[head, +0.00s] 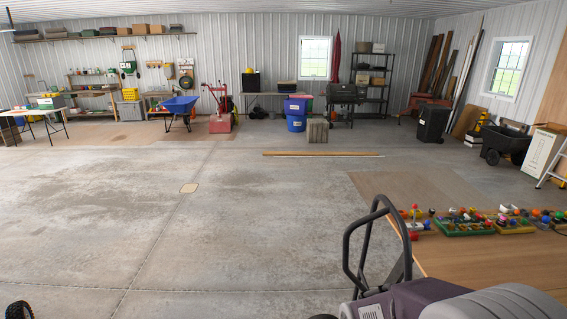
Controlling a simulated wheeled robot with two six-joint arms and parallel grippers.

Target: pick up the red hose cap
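Several small red pieces lie among many coloured small parts on the wooden table (480,262) at the right. One red piece (413,236) sits near the table's left edge, and more red shows further along the row. They are too small to tell which is the red hose cap. Neither of my grippers shows in the head view.
A black tubular handle (347,250) and a purple-grey machine body (415,300) stand in front of the table's left side. A green tray (465,230) holds parts. A wooden plank (320,154) lies on the floor. The concrete floor at left and middle is mostly clear.

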